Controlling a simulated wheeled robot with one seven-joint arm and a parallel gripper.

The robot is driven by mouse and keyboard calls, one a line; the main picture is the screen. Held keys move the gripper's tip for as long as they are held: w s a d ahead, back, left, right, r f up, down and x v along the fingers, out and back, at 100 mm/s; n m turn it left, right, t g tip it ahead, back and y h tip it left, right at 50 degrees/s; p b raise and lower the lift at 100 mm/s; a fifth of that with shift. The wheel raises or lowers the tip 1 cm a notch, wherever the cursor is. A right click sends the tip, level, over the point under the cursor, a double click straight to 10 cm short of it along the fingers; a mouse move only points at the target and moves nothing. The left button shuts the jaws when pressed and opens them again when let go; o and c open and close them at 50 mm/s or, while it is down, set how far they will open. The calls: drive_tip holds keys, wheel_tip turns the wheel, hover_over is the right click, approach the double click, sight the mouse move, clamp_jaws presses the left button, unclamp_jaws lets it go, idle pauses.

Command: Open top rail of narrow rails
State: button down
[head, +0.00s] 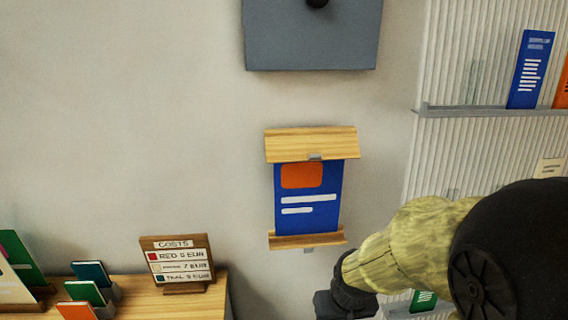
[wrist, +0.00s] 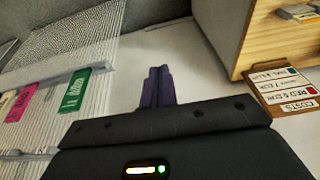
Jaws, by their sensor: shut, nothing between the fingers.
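The top rail (head: 310,144) is a light wooden strip on the wall, with a small grey clip (head: 315,156) at its lower edge. Below it hangs a blue poster (head: 308,213) with an orange block and white lines, its upper edge meeting the top rail. The bottom rail (head: 307,240) is a narrower wooden strip at the poster's foot. My gripper shows in the wrist view (wrist: 159,74) with its dark fingers together and empty. In the head view my arm is at lower right, its dark end below and right of the bottom rail; the fingertips are not visible there. The rails are not in the wrist view.
A wooden table (head: 150,298) at lower left holds a costs sign (head: 180,264) and small cards. A grey box (head: 312,40) is on the wall above the rails. A ribbed panel with a shelf (head: 480,111) stands right. The wall left of the rails is bare.

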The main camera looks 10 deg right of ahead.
drive_tip(key=shift+w, duration=0.35)
drive_tip(key=shift+s, duration=0.1)
drive_tip(key=shift+a, duration=0.1)
